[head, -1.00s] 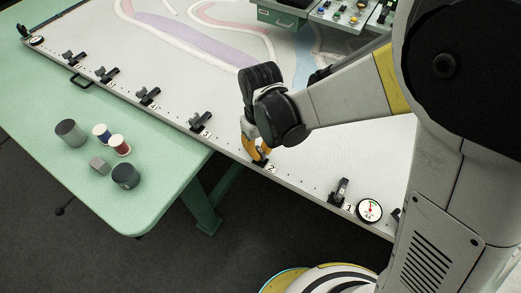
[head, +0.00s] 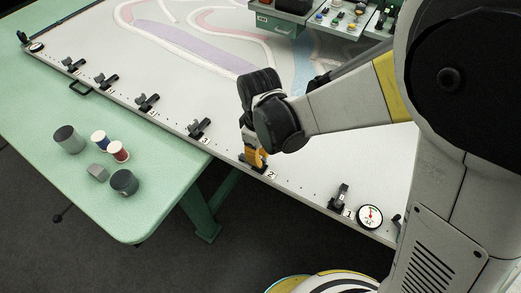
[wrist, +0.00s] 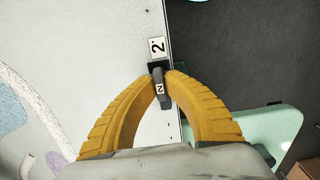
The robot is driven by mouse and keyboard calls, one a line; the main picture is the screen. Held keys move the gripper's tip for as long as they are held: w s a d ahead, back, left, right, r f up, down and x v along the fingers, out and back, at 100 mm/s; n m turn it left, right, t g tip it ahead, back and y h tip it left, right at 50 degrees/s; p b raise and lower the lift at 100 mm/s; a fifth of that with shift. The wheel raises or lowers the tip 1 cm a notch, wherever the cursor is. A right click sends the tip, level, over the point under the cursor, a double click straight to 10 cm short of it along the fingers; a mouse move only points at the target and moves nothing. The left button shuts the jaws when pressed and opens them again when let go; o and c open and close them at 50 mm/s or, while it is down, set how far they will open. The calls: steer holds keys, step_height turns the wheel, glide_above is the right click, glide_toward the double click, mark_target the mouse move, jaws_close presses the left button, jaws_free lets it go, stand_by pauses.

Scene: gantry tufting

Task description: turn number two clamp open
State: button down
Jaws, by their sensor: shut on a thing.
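The number two clamp (wrist: 161,88) is a dark clamp at the frame edge. Its lever, marked 2, lies between the yellow fingertips of my gripper (wrist: 162,78) in the wrist view, and the fingers close on it. In the head view my gripper (head: 256,160) reaches down onto the clamp beside the white "2" label (head: 271,175); the fingers and wrist hide most of the clamp there. The label also shows in the wrist view (wrist: 157,46), just beyond the clamp base.
Clamp 1 (head: 339,197) and a round dial (head: 369,216) are to the right along the edge. Clamp 3 (head: 199,128) and several more are to the left. A green table (head: 60,190) with spools and grey cylinders stands in front. A control box (head: 335,18) is at the back.

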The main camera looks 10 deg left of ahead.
mark_target(260, 157)
steer(key=c, duration=1.5)
jaws_free()
steer(key=shift+r, duration=0.15)
step_height(260, 157, up, 12)
steer(key=shift+f, duration=0.15)
